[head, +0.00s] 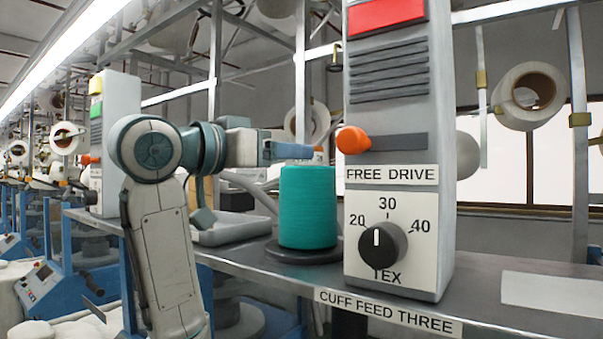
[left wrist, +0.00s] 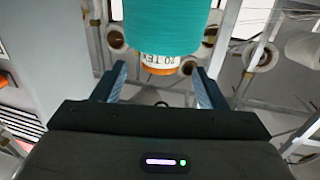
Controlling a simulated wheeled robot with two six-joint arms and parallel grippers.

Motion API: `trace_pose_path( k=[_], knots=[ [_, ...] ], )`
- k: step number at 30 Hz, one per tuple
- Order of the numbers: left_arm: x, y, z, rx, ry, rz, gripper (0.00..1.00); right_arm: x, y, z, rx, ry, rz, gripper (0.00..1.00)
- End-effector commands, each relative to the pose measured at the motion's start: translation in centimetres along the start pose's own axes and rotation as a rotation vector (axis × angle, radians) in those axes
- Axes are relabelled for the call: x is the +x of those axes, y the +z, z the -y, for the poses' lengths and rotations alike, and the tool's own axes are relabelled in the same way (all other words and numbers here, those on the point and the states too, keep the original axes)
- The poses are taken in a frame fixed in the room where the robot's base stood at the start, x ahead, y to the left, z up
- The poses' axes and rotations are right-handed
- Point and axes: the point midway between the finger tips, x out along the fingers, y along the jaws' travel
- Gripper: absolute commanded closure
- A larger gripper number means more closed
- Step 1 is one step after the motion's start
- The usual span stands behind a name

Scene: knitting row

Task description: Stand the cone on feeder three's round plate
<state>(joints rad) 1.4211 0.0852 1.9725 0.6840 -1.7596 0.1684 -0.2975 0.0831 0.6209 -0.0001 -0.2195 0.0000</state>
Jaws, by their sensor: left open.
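A teal yarn cone (head: 308,207) stands upright on a dark round plate (head: 303,252) on the shelf marked "CUFF FEED THREE". My left gripper (head: 300,153) is at the top of the cone, coming in level from the left. In the left wrist view the teal cone (left wrist: 165,28) lies ahead, with an orange tip and a label that reads "20 TEX". The gripper's two fingers (left wrist: 160,88) are apart, one on each side of the tip, with gaps and no visible contact. My right gripper is not in view.
A grey feeder box (head: 400,150) with an orange lever, a "FREE DRIVE" label and a TEX dial stands right of the cone. A grey tray (head: 232,229) lies on the shelf to the left. A pale flat panel (head: 552,296) lies at the right.

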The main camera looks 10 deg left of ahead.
Motion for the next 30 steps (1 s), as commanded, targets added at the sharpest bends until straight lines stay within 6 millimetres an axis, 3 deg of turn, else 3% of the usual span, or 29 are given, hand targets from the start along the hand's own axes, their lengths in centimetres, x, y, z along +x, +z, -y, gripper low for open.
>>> trace_pose_path(
  k=[1,3,10,30],
  knots=[
    [-1.2,0.6,0.1,0.005,-0.006,-0.004,0.34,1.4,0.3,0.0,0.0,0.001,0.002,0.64],
    [-2.5,0.5,0.1,0.004,-0.005,-0.003,0.34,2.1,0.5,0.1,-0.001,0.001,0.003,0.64],
    [-5.3,0.2,0.0,0.001,-0.002,0.0,0.34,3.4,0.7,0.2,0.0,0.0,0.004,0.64],
    [-5.8,0.0,0.0,-0.001,0.0,0.001,0.34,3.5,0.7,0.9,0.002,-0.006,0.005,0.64]
  ],
)
